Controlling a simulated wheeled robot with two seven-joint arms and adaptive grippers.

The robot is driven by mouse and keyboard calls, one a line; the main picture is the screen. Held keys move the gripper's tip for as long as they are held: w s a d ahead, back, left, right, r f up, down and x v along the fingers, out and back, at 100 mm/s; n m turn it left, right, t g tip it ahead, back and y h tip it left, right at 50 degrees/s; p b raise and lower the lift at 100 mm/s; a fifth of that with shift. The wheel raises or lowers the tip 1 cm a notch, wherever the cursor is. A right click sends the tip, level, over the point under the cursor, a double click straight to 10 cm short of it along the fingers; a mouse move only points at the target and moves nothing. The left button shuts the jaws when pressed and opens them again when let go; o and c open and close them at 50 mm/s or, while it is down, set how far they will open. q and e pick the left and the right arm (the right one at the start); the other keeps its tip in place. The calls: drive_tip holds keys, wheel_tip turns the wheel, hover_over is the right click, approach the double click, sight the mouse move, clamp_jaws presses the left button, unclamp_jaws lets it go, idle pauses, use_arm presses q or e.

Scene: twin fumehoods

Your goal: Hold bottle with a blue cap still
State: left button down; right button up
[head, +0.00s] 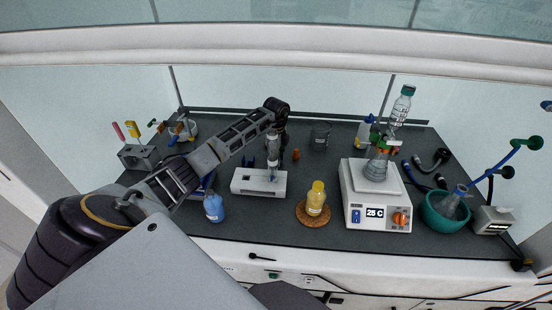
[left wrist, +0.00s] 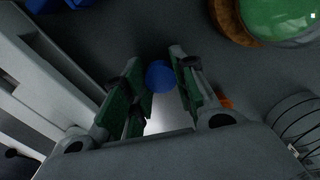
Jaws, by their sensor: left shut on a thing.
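The blue cap (left wrist: 160,77) of the bottle shows in the left wrist view between my left gripper's green-padded fingers (left wrist: 164,98). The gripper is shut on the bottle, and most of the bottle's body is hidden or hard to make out. In the head view my left gripper (head: 273,147) points down behind the white bench device, and the bottle cannot be told apart clearly there. My right gripper is not in view.
The white device (head: 245,184), blue bottle (head: 213,208) and yellow bottle (head: 317,197) stand in front. A dark beaker (head: 320,136) and orange object (head: 295,154) are nearby. The hotplate (head: 350,190) and teal bowl (head: 432,214) are at right.

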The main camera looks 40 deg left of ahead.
use_arm(q)
drive_tip(key=shift+f, duration=0.3)
drive_tip(key=shift+f, duration=0.15)
drive_tip(key=c, duration=1.1)
unclamp_jaws()
drive_tip(key=shift+c, duration=0.2)
drive_tip(key=shift+r, duration=0.2)
wheel_tip(320, 180, up, 12)
drive_tip(key=b, duration=0.1)
drive_tip(key=shift+b, duration=0.4)
drive_tip(key=shift+d, duration=0.1)
